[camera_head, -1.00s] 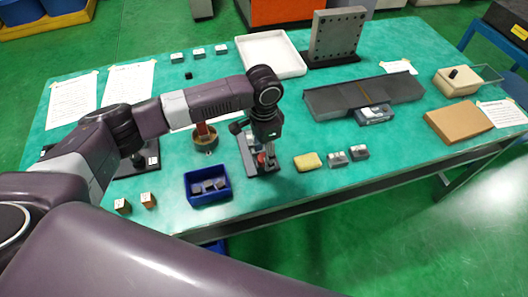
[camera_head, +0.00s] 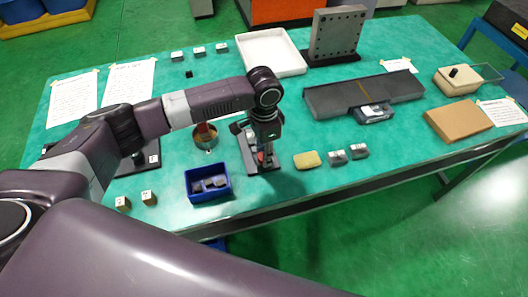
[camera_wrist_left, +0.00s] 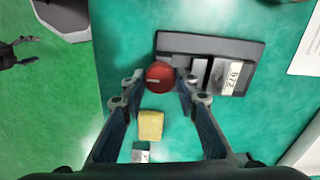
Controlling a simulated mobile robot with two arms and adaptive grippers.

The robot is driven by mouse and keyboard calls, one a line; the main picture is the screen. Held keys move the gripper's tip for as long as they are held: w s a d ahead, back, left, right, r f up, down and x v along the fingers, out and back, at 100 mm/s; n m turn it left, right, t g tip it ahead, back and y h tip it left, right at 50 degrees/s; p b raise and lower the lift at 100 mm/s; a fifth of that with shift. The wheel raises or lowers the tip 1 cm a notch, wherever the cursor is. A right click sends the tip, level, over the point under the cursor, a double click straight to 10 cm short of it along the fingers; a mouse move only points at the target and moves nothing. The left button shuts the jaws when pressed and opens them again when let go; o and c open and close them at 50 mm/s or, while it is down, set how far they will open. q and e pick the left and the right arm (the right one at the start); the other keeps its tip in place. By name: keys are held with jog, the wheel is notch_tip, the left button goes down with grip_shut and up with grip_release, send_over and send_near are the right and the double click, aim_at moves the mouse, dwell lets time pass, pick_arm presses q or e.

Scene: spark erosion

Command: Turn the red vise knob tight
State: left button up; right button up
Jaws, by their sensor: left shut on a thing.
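The red vise knob (camera_wrist_left: 158,78) shows as a round red disc with a pale mark, at one end of the dark vise (camera_wrist_left: 231,52) in the left wrist view. In the head view the vise (camera_head: 246,150) stands near the table's front edge. My left gripper (camera_wrist_left: 159,79) points down and is shut on the knob, with one fingertip on each side of it. In the head view my left gripper (camera_head: 265,156) hides most of the knob. A dark claw-like part at the wrist view's left edge looks like my right gripper (camera_wrist_left: 18,50), small and away from the table.
A yellow sponge (camera_head: 307,160) and small metal blocks (camera_head: 347,153) lie right of the vise. The table's front edge (camera_head: 290,200) is close.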

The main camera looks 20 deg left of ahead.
pick_arm(q)
jog(key=shift+r+m+p, duration=0.2)
jog(key=shift+m+p, duration=0.4)
jog(key=shift+m, duration=0.2)
jog(key=m+p, duration=0.2)
jog(key=m, duration=0.2)
jog(key=m+p, duration=0.1)
jog(key=m, duration=0.3)
jog(key=shift+w, duration=0.1)
jog(key=m+p, duration=0.1)
jog(key=m, duration=1)
jog(key=shift+m, duration=0.3)
jog(key=m+b, duration=0.1)
jog(key=m, duration=0.3)
jog(key=shift+m, duration=2.2)
